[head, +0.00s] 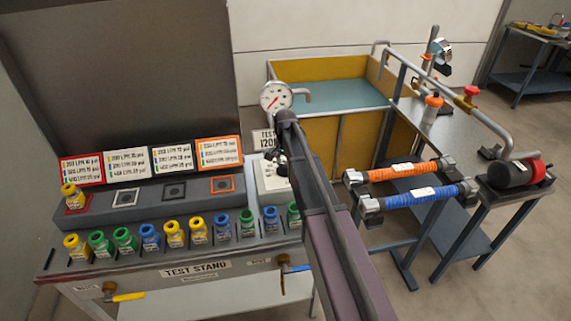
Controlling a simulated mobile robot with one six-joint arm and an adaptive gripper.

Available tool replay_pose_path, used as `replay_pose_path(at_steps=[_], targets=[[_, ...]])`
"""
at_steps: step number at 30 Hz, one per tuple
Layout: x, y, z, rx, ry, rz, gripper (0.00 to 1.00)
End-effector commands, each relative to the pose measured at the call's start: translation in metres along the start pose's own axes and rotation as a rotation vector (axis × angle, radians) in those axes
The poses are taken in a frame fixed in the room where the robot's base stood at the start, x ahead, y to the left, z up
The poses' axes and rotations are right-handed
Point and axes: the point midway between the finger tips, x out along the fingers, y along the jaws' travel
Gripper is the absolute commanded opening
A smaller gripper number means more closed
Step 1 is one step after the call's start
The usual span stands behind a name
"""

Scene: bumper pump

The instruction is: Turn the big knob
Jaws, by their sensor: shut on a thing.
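My gripper (281,155) points down at the end of my dark arm, over a small white panel (270,183) on the right part of the test stand. It is shut on a dark thing at that panel, which appears to be the big knob. The knob is mostly hidden by my gripper and arm, so its turn position cannot be read. A round white gauge (275,97) with a red needle stands just behind, beside a partly covered "TEST" sign (264,140).
Several small bottles with yellow, green and blue caps (173,235) line the stand's front, below label cards (172,158). A yellow-handled valve (128,296) sits at the front left. Orange (396,172) and blue (420,196) hoses lie to the right of my arm, near a metal bench (450,135).

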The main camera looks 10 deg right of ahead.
Motion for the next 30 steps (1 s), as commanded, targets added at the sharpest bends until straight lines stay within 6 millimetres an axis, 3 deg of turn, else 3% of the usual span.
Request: replay_pose_path(at_steps=[15,30], targets=[[0.0007,0.0020,0.0016,0.425,-0.003,0.004,0.16],[0.0008,0.0026,0.0017,0.533,-0.003,0.005,0.16]])
